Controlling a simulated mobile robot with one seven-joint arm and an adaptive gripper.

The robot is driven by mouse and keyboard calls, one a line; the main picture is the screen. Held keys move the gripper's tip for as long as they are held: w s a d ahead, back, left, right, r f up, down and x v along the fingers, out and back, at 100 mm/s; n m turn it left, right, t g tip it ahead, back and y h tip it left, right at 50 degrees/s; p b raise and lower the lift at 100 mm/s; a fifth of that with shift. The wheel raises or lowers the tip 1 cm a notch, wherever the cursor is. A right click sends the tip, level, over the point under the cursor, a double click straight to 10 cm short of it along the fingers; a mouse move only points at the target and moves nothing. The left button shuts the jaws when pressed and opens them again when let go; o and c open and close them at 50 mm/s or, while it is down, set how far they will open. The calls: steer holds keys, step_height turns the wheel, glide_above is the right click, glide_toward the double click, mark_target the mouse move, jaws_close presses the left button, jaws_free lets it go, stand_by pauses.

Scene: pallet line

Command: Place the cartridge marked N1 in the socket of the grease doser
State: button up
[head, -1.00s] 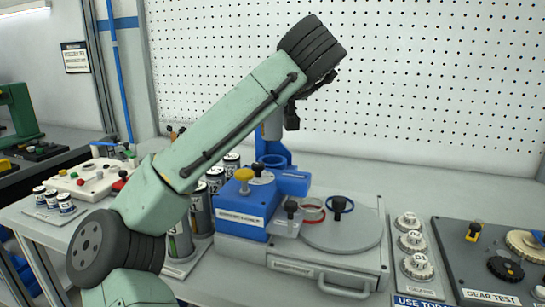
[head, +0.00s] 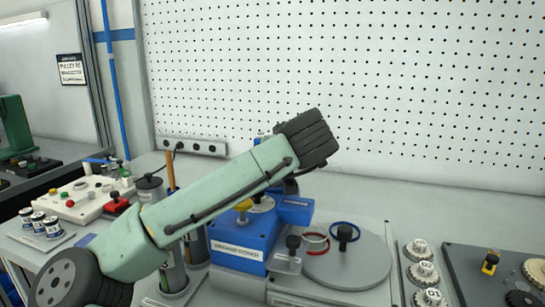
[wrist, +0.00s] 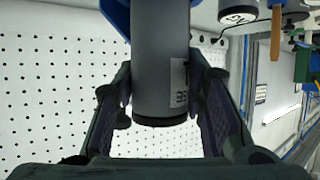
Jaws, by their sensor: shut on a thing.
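The grease doser (head: 240,240) is a blue block with a yellow knob, on a grey base at the middle of the head view. My arm's dark wrist (head: 307,140) is above and behind it, covering most of its socket. In the wrist view my gripper (wrist: 158,95) is shut on a dark grey cylindrical cartridge (wrist: 160,50). A pale label shows at its side, but its mark cannot be read. A blue part (wrist: 115,14) is beside the cartridge at the top edge. Whether the cartridge is inside the socket is hidden.
Several upright cylinders, including a grey one (head: 195,245), stand left of the doser, partly behind my arm. A round grey plate (head: 350,262) with coloured rings is to its right, then a row of white gears (head: 421,272). A pegboard (head: 400,90) closes the back.

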steer(key=shift+f, duration=0.3)
steer(key=o, duration=1.3)
steer(key=b+v, duration=0.2)
steer(key=v, duration=1)
